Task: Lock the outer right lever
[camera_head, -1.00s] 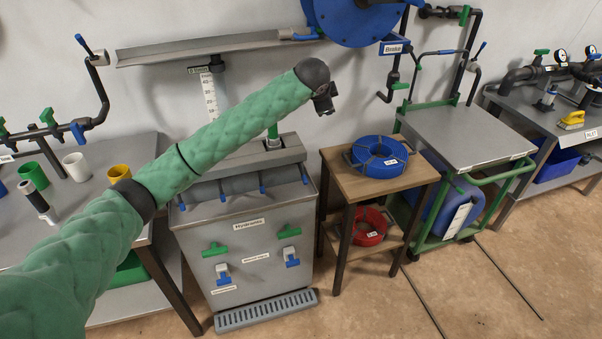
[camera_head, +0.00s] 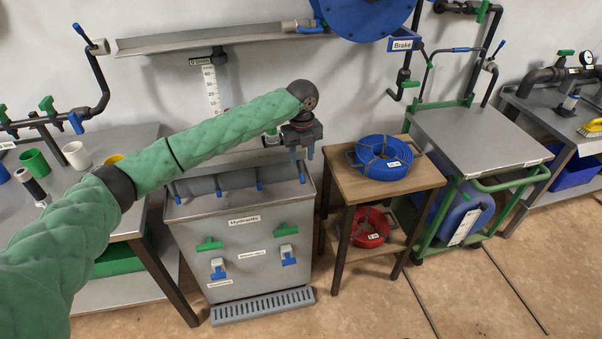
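Several small blue levers stick out of this pipe in a row. The outer right lever (camera_head: 302,177) is at the pipe's right end. My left gripper (camera_head: 302,154) points down above that end, its two bluish fingers apart with nothing visible between them. The fingertips show just above the lever in the picture; I cannot tell the exact gap. My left forearm hides part of the cabinet's back. My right gripper is not in view.
The cabinet front carries green handles (camera_head: 209,244) and blue-and-white taps (camera_head: 288,254). A wooden stand (camera_head: 350,185) with a blue hose coil (camera_head: 383,158) is close on the right. A table (camera_head: 110,215) with cups is on the left. A wall gutter (camera_head: 220,42) runs above.

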